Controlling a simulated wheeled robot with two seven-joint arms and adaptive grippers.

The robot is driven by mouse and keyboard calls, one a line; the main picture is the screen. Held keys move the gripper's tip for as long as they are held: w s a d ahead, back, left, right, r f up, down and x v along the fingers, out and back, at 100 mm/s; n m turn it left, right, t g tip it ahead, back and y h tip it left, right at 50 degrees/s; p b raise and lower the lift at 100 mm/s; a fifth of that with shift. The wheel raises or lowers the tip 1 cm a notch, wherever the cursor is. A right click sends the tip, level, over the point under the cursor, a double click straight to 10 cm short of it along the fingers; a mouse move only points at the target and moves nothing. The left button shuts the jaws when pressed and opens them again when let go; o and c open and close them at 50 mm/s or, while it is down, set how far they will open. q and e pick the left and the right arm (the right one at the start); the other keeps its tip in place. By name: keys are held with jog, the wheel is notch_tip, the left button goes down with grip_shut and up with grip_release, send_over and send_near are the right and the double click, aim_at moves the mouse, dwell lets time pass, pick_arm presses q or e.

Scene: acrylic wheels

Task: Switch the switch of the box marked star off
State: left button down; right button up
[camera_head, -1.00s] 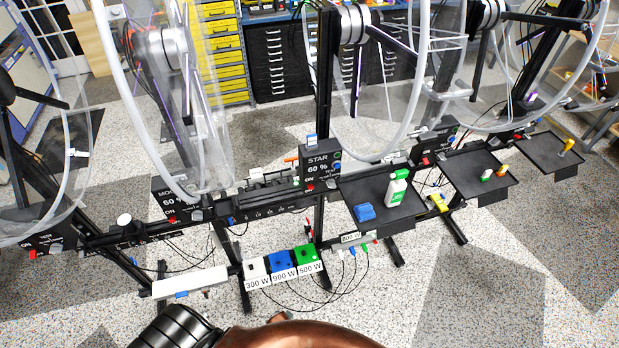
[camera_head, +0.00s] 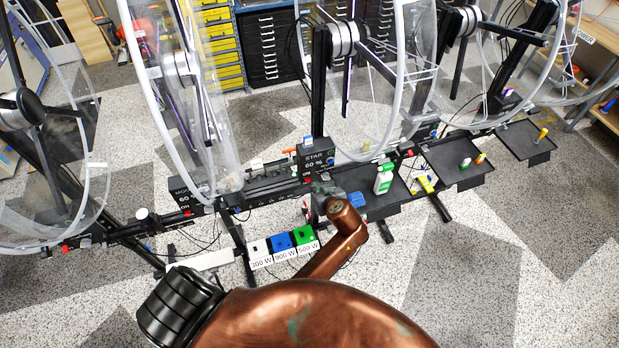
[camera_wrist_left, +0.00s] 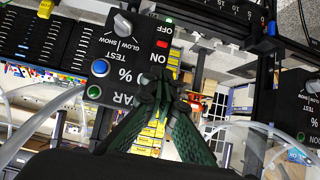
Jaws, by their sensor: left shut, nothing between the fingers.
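The black box marked STAR (camera_head: 318,161) stands on the rail in the middle of the head view, reading 60 %. In the left wrist view the same box (camera_wrist_left: 125,62) appears turned, with a red switch (camera_wrist_left: 162,44) between OFF and ON, a grey knob, and blue and green round parts. My left gripper (camera_head: 322,188) is at the front of the box in the head view, partly hidden by my copper arm. In the wrist view its green fingers (camera_wrist_left: 158,88) are shut and empty, with tips close to the ON side below the red switch. I cannot tell whether they touch the box.
A black tray with a blue block (camera_head: 356,200) and a green-white bottle (camera_head: 384,179) is right of the gripper. White, blue and green (camera_head: 305,237) power boxes stand below. Another black box (camera_head: 186,196) is left along the rail. Large clear wheels (camera_head: 345,90) rise behind.

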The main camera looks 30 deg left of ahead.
aim_at(307, 179)
pick_arm(q)
jog(key=shift+p+x, duration=0.9)
jog(key=shift+x, duration=4.15)
